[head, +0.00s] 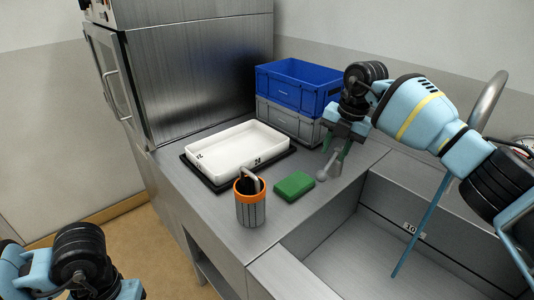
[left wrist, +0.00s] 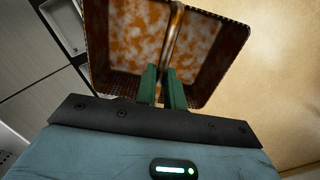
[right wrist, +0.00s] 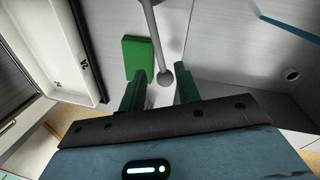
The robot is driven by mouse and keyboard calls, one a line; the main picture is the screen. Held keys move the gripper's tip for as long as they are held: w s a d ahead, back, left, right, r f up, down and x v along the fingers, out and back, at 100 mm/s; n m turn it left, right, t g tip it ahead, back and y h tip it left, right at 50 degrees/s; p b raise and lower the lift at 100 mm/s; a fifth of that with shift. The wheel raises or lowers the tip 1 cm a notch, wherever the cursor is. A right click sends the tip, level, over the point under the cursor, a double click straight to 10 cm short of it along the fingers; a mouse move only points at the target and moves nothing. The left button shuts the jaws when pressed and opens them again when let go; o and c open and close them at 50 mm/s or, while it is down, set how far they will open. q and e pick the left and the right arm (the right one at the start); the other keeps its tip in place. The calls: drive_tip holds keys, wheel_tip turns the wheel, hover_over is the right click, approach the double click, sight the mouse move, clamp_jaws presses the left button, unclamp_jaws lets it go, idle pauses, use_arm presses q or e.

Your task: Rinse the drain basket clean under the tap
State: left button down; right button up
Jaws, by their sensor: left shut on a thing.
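The drain basket (left wrist: 215,58) fills the top of the left wrist view. It is a dark mesh box with brown and whitish stains inside. My left gripper (left wrist: 163,82) is shut on the basket's thin central handle (left wrist: 173,35). The basket does not show in the head view. My right gripper (head: 338,148) is open above the counter beside the sink. A grey lever with a ball end (head: 322,175) stands by its fingers; in the right wrist view the ball (right wrist: 165,78) appears between the fingertips, without clear contact. The curved grey tap (head: 488,98) is partly hidden behind my right arm.
The steel sink (head: 345,262) is at the lower right. A green sponge (head: 294,186), an orange-rimmed container (head: 250,210) and a white tray (head: 208,160) stand on the counter. A blue crate (head: 290,88) sits on a grey crate (head: 287,122) against the wall.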

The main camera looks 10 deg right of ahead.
wheel_tip(320, 180, up, 8)
drive_tip(key=s+d, duration=0.1)
drive_tip(key=shift+f, duration=0.2)
idle(0.3)
